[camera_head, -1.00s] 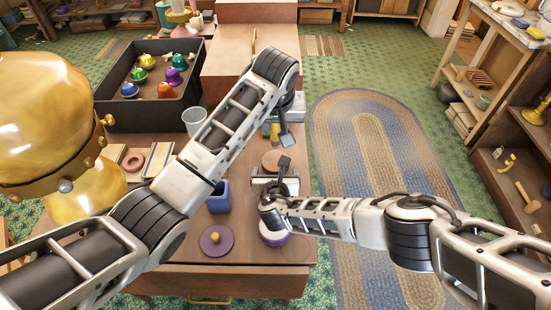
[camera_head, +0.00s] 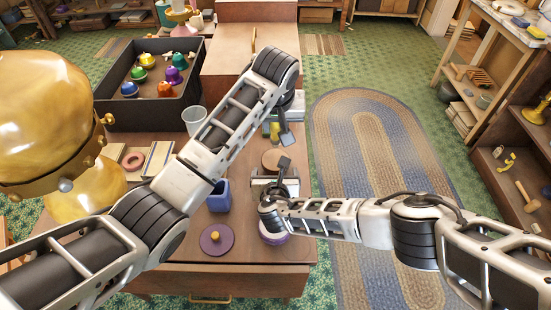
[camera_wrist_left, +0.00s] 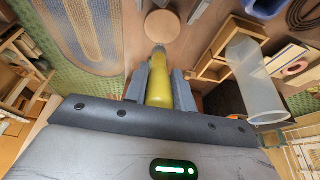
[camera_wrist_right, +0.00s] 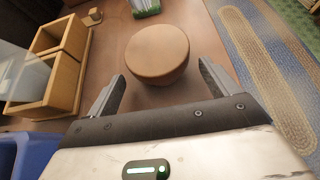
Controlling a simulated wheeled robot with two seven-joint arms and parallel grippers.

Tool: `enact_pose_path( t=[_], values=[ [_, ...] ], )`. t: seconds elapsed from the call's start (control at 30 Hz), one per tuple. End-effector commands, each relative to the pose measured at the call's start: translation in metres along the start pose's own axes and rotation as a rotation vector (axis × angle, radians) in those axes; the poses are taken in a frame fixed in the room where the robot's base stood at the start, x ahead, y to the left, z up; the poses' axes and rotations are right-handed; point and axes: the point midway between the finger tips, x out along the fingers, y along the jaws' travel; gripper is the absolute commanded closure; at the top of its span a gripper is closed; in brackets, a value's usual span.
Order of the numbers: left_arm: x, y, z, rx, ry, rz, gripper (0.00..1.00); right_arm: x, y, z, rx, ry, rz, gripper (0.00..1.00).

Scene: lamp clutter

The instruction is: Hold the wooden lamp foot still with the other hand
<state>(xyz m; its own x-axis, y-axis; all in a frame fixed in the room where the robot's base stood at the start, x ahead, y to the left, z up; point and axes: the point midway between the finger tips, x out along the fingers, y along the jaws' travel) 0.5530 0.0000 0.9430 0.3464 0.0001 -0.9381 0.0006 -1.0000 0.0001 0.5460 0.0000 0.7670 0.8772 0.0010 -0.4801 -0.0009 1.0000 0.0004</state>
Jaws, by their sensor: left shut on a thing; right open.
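The wooden lamp foot (camera_head: 272,159) is a round brown disc on the table, partly hidden by my right gripper in the head view. It also shows in the left wrist view (camera_wrist_left: 162,26) and the right wrist view (camera_wrist_right: 157,50). My right gripper (camera_wrist_right: 160,72) is open and empty. Its fingers point at the foot, one on either side of its near edge; I cannot tell whether they touch it. My left gripper (camera_wrist_left: 161,75) is shut on a yellow-green bottle-like thing (camera_wrist_left: 159,92), with the foot beyond its tip.
A blue container (camera_head: 219,197) and a purple disc (camera_head: 216,240) stand on the near table. A clear cup (camera_head: 194,120) and wooden box (camera_wrist_right: 42,85) are left of the foot. A black tray (camera_head: 150,108) holds several colored pieces. Right of the table is open floor with a rug (camera_head: 375,150).

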Motion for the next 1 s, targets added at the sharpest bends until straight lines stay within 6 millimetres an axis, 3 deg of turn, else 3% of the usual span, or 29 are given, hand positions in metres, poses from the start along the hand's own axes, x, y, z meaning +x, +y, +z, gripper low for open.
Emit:
enact_pose_path(
  t=[1.0],
  values=[
    [0.0, 0.0, 0.0, 0.0, 0.0, 0.0, 1.0, -0.041, -0.001, 0.0, 0.0, 0.0, -0.001, 0.13]
  ],
)
